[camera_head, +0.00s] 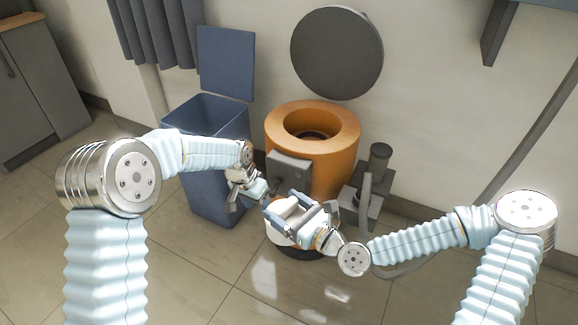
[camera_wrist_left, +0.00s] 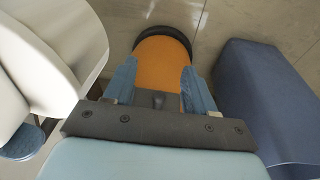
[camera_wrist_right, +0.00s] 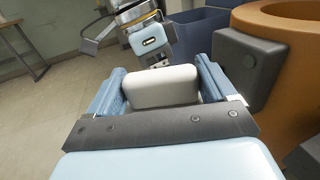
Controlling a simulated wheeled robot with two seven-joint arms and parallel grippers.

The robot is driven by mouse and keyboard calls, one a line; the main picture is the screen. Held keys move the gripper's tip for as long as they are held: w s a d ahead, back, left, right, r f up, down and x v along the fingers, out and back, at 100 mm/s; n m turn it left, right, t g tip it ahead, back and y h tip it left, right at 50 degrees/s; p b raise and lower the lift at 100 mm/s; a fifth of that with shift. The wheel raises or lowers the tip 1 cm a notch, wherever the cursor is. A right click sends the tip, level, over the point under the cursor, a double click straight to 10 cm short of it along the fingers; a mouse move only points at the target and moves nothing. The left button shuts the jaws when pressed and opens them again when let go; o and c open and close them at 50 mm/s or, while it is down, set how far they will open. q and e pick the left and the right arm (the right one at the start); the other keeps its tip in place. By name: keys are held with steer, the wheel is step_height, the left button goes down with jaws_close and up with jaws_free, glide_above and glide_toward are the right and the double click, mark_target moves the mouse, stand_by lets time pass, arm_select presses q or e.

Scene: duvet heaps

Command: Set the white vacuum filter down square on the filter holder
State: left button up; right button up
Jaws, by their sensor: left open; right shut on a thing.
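The white vacuum filter (camera_head: 279,237) is in front of the orange vacuum drum (camera_head: 341,160), held by my right gripper (camera_head: 287,209). In the right wrist view, a white part of the filter (camera_wrist_right: 163,88) sits between both fingers. My left gripper (camera_head: 247,193) is open and empty, left of the filter and close to the drum. The drum is open at the top, with a dark ring-shaped part (camera_head: 312,134) inside. I cannot tell whether this is the filter holder.
A blue bin (camera_head: 207,114) with a raised lid (camera_head: 226,62) stands left of the drum. A dark grey box (camera_head: 288,167) juts from the drum's front. A round grey lid (camera_head: 337,52) is upright behind it. A grey cylinder on a bracket (camera_head: 380,157) stands to its right.

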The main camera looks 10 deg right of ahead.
arm_select(q)
step_height(320, 180, up, 6)
steer(key=w+d+r+m, duration=0.1)
steer(key=w+d, duration=0.1)
steer(key=m+g+y, duration=0.1)
steer(key=m+y, duration=0.1)
glide_toward(289, 202)
step_height(289, 202, down, 10)
steer(key=shift+d+f, duration=0.1)
steer(key=shift+f, duration=0.1)
steer(key=shift+c, duration=0.3)
jaws_close()
arm_select(e)
steer(key=o, duration=1.3)
